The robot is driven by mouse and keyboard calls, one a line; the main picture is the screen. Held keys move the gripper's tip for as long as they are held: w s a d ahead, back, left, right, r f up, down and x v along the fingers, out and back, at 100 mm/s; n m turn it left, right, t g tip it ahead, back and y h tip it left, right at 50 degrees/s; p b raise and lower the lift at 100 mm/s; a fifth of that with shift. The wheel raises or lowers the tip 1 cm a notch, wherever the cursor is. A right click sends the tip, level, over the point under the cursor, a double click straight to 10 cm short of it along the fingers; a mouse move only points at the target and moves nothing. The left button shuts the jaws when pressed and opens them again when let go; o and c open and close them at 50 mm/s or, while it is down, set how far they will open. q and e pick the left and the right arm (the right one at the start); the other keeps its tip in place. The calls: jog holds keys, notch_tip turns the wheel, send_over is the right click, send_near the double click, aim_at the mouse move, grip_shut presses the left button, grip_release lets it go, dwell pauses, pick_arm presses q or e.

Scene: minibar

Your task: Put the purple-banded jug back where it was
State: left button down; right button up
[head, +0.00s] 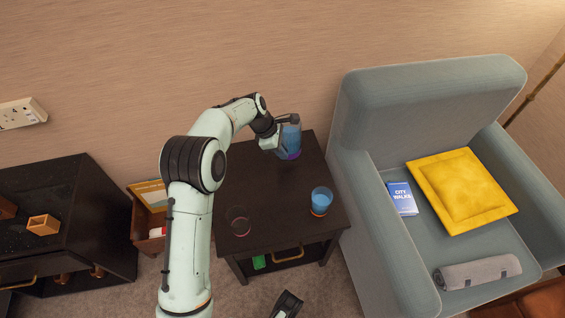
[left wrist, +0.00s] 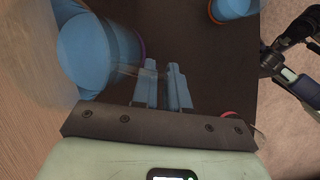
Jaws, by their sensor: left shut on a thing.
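The purple-banded jug (head: 290,140), clear with blue contents, is at the back of the dark side table (head: 268,205), upright or nearly so. I cannot tell whether its base touches the top. My left gripper (head: 279,142) is at its left front side, shut on the jug's handle. In the left wrist view the jug (left wrist: 88,52) fills the upper left, and its handle runs to the closed fingers (left wrist: 162,75). A dark part that looks like my right gripper (head: 287,303) shows at the bottom edge; its jaws are unclear.
An orange-banded glass with blue contents (head: 321,198) stands at the table's right. An empty red-rimmed glass (head: 239,223) stands front left. A grey armchair (head: 370,190) is close on the right, the wall (head: 190,80) behind. The table's middle is clear.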

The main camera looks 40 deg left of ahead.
pick_arm(q)
notch_tip(320, 180, down, 6)
jog(key=shift+w+r+b, duration=0.1)
jog(key=shift+b, duration=0.6)
pick_arm(e)
jog(key=shift+w+d+f+t, duration=0.2)
jog(key=shift+w+d+f, duration=0.05)
jog(key=shift+w+f, duration=0.25)
jog(key=shift+w+d+f+t, duration=0.25)
jog(key=shift+w+f, duration=0.1)
jog(key=shift+w, duration=0.25)
pick_arm(q)
jog(key=c, duration=1.1)
grip_release()
jog(key=shift+f, duration=0.2)
jog(key=shift+c, duration=0.2)
jog(key=shift+r, duration=0.1)
jog(key=p+v, duration=0.2)
jog(key=v, duration=1)
pick_arm(e)
jog(key=shift+g, duration=0.65)
jog(key=s+r, duration=0.1)
jog(key=s+a+r, duration=0.1)
jog(key=s+r, duration=0.1)
jog(key=s, duration=0.1)
jog(key=shift+a, duration=0.4)
